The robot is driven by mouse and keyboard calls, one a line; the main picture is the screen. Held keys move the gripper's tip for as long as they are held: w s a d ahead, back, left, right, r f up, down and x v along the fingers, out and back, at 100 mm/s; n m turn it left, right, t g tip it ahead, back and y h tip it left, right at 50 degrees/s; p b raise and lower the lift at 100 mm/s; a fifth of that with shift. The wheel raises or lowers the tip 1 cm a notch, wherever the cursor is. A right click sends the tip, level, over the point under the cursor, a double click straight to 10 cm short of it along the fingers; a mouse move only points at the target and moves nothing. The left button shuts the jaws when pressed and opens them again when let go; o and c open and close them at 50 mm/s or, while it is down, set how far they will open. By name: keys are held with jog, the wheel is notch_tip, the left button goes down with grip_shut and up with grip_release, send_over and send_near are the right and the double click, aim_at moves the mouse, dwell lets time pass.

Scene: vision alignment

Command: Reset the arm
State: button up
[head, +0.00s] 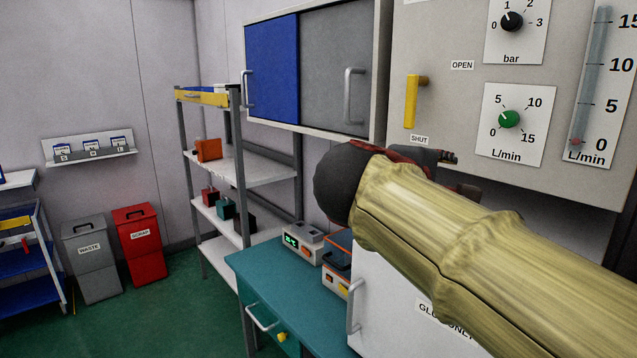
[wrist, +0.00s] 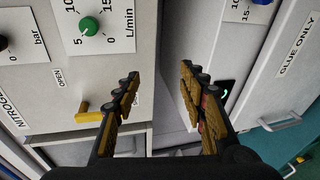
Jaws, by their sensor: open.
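My arm, with a yellowish sleeve, reaches across the right of the head view in front of the panel (head: 445,105). In the head view only small dark parts near the wrist's far side might be my gripper; most of it is hidden. In the wrist view my gripper (wrist: 160,72) is open, its two brown-padded fingers well apart with nothing between them. It faces the panel's lower part. The panel's yellow lever (head: 411,100) hangs down toward the SHUT label; it also shows in the wrist view (wrist: 88,117), left of the fingers and apart from them.
The panel carries a green knob (head: 509,119) and a black knob (head: 512,21). A blue and grey cabinet (head: 305,70) hangs left of it. A teal bench (head: 268,270) with small devices stands below, beside a shelf rack (head: 240,165). Green floor (head: 175,310) is free at left.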

jog(key=s+a+f+m+g+y, duration=0.1)
jog(key=s+a+f+g+y, duration=0.2)
jog(key=f, duration=0.8)
jog(key=s+a+f+m+g+y, duration=0.1)
jog(key=s+f+m+y, duration=0.3)
jog(key=f, duration=0.7)
jog(key=s+f+m+g+y, duration=0.1)
jog(key=s+f+m+y, duration=0.2)
jog(key=s+f, duration=1)
jog(key=s+m, duration=0.2)
jog(key=s, duration=0.1)
jog(key=shift+y, duration=0.3)
jog(key=shift+c, duration=0.4)
